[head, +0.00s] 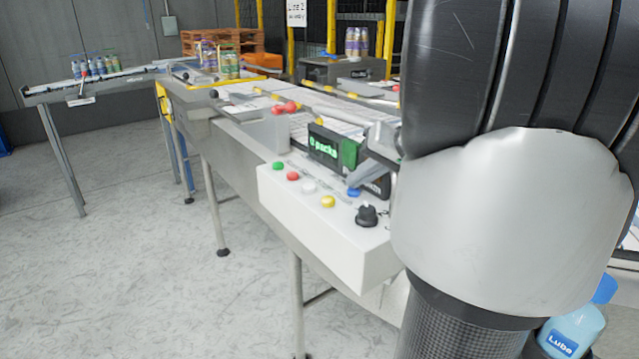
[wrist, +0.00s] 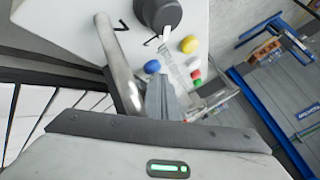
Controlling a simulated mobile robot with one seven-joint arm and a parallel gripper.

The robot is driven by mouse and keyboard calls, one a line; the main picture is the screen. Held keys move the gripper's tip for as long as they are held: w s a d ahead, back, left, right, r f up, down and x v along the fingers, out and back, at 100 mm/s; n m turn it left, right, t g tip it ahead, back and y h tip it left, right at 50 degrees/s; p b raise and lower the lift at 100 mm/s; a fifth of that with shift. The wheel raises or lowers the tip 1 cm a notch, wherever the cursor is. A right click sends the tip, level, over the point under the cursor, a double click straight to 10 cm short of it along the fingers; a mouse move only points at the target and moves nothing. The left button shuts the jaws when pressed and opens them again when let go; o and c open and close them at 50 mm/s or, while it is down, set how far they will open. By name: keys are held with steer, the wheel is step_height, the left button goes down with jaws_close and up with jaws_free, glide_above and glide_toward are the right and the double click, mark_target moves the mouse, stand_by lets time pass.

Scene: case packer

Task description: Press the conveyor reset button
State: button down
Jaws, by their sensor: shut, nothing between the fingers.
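The white control box (head: 340,245) carries several coloured buttons in the head view. A green button (head: 278,166), a red button (head: 293,176), a white button (head: 308,187) and a yellow button (head: 328,201) form a row. A blue button (head: 354,191) sits behind the black rotary knob (head: 367,215). No label says which button is the reset. My gripper (head: 355,183) is shut and empty, its tips close to the blue button. In the wrist view the fingertips (wrist: 158,80) are just below the blue button (wrist: 152,66). I cannot tell whether they touch it.
A metal bar (wrist: 118,65) runs beside the knob in the wrist view. The conveyor behind holds bottles (head: 228,62). A blue-capped bottle (head: 572,332) is at lower right. Floor at left is clear.

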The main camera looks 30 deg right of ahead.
mark_target(358, 193)
steer(key=shift+r, duration=0.75)
steer(key=shift+p, duration=0.3)
step_height(358, 193, up, 5)
steer(key=p, duration=0.3)
